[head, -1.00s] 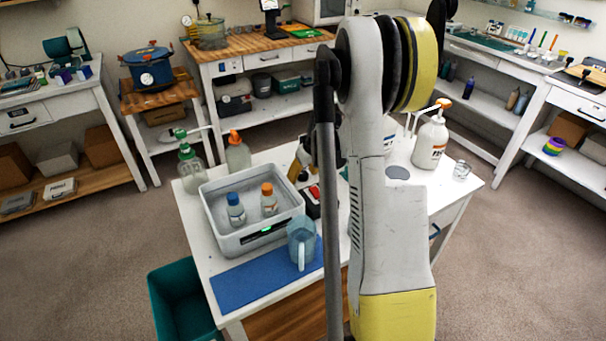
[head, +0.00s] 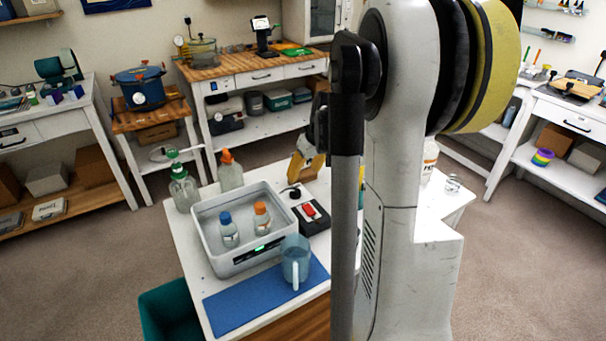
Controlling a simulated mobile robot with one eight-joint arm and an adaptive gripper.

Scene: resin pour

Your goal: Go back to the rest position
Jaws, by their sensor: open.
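My arm hides part of the gripper's wrist and much of the table's right side.
On the white table are a grey bath (head: 204,219) holding two capped bottles, a clear jug (head: 296,262) on a blue mat (head: 240,307), a box with a red switch (head: 309,212), and pump bottles (head: 184,190). A teal bin (head: 166,310) stands at lower left. Side benches surround open carpet.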

